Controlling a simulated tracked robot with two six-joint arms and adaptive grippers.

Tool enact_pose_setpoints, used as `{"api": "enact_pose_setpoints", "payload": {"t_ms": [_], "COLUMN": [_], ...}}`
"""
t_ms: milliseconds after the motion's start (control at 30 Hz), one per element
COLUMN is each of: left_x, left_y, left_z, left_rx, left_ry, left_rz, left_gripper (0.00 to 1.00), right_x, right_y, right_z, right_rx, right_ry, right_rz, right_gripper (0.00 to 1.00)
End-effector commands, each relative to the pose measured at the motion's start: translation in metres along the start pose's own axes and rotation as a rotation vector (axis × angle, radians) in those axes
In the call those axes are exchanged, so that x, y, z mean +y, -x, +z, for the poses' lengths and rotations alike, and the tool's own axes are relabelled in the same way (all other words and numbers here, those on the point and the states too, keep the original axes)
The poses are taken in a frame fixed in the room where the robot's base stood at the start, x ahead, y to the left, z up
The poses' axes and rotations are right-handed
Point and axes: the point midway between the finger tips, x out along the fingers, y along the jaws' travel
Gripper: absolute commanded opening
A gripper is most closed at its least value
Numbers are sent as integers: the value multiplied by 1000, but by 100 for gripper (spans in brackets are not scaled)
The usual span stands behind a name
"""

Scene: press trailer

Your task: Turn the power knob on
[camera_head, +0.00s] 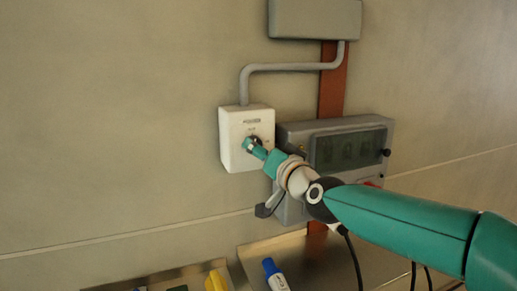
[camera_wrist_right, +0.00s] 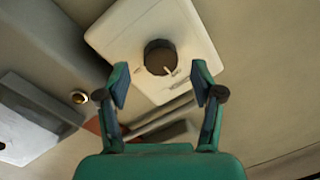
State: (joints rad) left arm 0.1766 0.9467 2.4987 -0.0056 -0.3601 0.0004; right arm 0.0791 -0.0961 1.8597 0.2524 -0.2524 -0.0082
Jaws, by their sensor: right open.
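The power knob is a dark round knob (camera_wrist_right: 160,58) with a pale pointer mark, on the face of a white wall box (camera_head: 234,152). In the head view my right gripper (camera_head: 254,145) reaches the front of the box and hides most of the knob. In the right wrist view the white box (camera_wrist_right: 120,38) fills the upper middle. My right gripper (camera_wrist_right: 162,85) is open there, with one finger on each side below the knob and a gap between each finger and the knob. My left gripper is not in view.
A grey panel with a dark display (camera_head: 347,150) is mounted right of the white box, close to my right arm. A grey conduit (camera_head: 290,67) runs up to a grey box (camera_head: 315,18). Below are a metal tray (camera_head: 312,262) and a blue-capped bottle (camera_head: 274,275).

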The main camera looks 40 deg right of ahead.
Motion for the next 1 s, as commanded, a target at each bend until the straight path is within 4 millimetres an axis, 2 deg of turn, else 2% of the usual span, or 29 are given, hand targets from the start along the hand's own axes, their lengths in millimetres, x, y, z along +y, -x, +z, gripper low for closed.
{"api": "enact_pose_setpoints", "payload": {"t_ms": [100,200,533,567,900,1000], "left_x": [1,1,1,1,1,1], "left_y": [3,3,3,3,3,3], "left_z": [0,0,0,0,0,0], "left_rx": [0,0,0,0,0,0], "left_ry": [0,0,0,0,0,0], "left_rz": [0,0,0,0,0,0], "left_gripper": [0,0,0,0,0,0], "right_x": [0,1,1,1,1,1], "right_y": [-15,-21,-23,-23,-23,-23], "right_z": [-1,-1,-1,-1,-1,0], "right_rx": [0,0,1,1,1,1], "right_ry": [-1,0,-1,-1,-1,-2], "right_rz": [1,2,1,1,2,2], "right_gripper": [67,67,67,63,7,7]}}
